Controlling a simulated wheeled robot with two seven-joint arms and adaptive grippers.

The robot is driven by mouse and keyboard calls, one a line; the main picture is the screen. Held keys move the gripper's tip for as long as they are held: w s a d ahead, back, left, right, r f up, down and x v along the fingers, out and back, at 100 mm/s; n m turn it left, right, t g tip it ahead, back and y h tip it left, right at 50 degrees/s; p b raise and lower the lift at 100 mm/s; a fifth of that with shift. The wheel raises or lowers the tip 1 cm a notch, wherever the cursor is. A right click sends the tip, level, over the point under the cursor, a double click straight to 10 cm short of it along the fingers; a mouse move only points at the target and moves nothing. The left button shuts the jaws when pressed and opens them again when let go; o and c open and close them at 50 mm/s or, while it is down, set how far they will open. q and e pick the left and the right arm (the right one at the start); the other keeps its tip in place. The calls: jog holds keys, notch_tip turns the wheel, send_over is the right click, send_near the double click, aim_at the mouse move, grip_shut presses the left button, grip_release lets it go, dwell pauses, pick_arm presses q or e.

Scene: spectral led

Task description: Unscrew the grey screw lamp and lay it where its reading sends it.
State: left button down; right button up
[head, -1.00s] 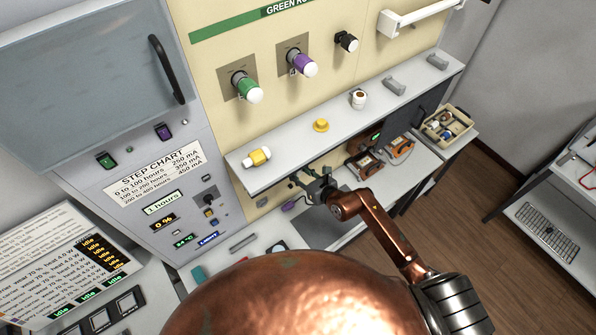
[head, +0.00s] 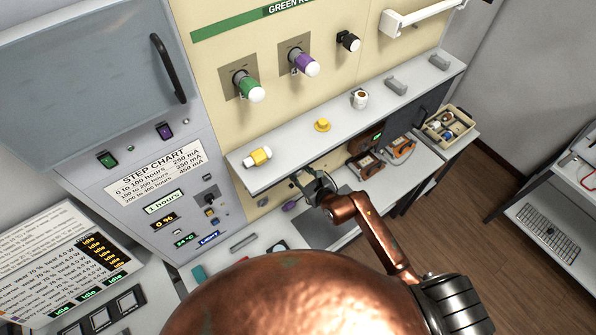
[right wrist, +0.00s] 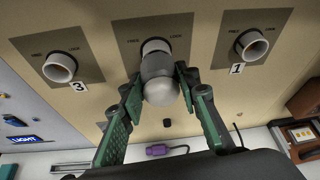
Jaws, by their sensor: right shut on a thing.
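In the right wrist view, the grey lamp (right wrist: 159,68), with a white dome, is between the green fingers of my right gripper (right wrist: 158,92), which is shut on it. The lamp lies in line with the middle socket (right wrist: 152,45); I cannot tell whether it is still threaded in. Empty white sockets marked 3 (right wrist: 60,67) and 1 (right wrist: 251,44) flank it. In the head view, my right gripper (head: 308,186) is under the shelf edge, and the lamp is hidden. My left gripper is not in view. A display (head: 164,202) reads "1 hours".
The shelf (head: 290,152) overhangs my right gripper. It carries a yellow lamp (head: 257,157), a yellow knob-like piece (head: 322,125) and a white cup (head: 360,98). Green (head: 247,86) and purple (head: 304,63) lamps sit in sockets above. A bin (head: 449,128) stands right.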

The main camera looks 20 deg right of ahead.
aim_at(301, 175)
grip_shut()
jog(key=shift+s+d+f, duration=0.15)
jog(key=shift+s, duration=0.05)
jog(key=shift+s+d, duration=0.2)
jog(key=shift+s, duration=0.45)
jog(key=shift+s+d, duration=0.1)
jog(key=shift+s, duration=0.25)
jog(key=shift+s+d, duration=0.1)
jog(key=shift+s, duration=0.15)
jog(key=shift+s+d, duration=0.35)
jog(key=shift+s, duration=0.5)
